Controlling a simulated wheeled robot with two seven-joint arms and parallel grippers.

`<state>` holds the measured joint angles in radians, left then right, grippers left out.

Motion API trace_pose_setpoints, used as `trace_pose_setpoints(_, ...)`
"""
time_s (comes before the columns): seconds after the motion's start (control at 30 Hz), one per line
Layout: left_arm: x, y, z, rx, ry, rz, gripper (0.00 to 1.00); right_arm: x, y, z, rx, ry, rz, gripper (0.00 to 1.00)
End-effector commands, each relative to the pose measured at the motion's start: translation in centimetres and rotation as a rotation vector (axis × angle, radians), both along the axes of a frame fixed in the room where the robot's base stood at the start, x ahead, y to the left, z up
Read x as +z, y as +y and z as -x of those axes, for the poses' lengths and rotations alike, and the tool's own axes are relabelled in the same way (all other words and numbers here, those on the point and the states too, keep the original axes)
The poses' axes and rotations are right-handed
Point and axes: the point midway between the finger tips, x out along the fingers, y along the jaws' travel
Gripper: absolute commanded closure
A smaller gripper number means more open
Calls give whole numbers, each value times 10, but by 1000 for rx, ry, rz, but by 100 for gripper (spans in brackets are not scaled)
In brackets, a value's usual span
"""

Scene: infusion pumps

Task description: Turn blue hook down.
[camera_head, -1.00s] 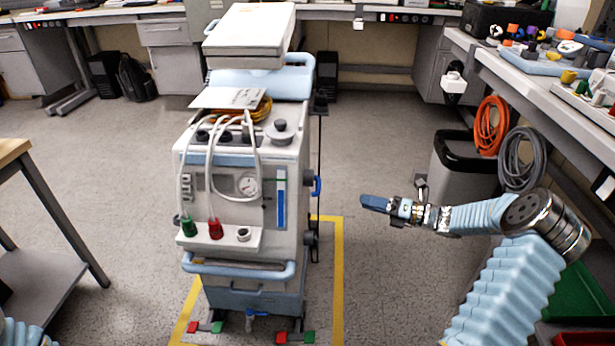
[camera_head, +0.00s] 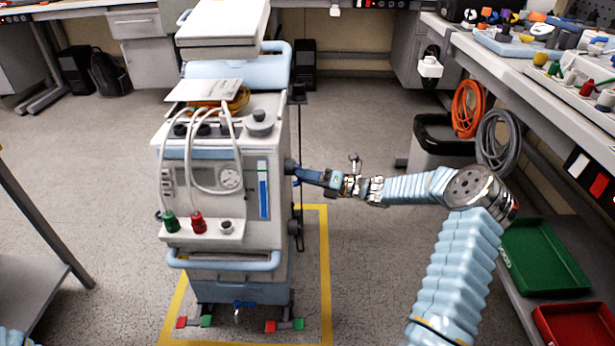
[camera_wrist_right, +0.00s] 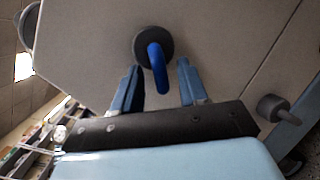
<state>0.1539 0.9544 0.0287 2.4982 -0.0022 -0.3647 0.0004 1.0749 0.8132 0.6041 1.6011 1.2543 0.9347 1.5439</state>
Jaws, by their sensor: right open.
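The blue hook (camera_wrist_right: 158,70) shows in the right wrist view, on a round dark mount on the pale side panel of the wheeled machine (camera_head: 215,210). My right gripper (camera_wrist_right: 159,66) is open, with one blue finger on each side of the hook. There are visible gaps between the hook and both fingers. In the head view my right gripper (camera_head: 304,174) reaches in from the right to the machine's right side, and the hook is hidden or too small to make out there. My left gripper is not in view; only a bit of my left arm shows at the bottom left corner.
A dark knob (camera_wrist_right: 280,108) sticks out of the panel to the right in the wrist view. Yellow floor tape (camera_head: 322,270) runs around the machine. A bin (camera_head: 435,150), cable coils and a workbench (camera_head: 560,90) stand at the right. The floor between is clear.

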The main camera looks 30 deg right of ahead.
Motion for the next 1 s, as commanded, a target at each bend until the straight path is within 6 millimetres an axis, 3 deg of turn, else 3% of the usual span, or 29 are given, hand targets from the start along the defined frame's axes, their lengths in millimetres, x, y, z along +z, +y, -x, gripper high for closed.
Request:
trace_pose_setpoints(0.17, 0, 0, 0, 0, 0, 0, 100, 0, 0, 0, 0, 0, 0, 59)
trace_pose_setpoints(0.43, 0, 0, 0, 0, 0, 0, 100, 0, 0, 0, 0, 0, 0, 100)
trace_pose_setpoints(0.67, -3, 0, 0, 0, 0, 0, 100, -3, 0, 0, 1, -36, 21, 100)
trace_pose_setpoints(1.0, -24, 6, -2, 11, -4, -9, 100, -12, -4, -7, 0, -349, 214, 100)
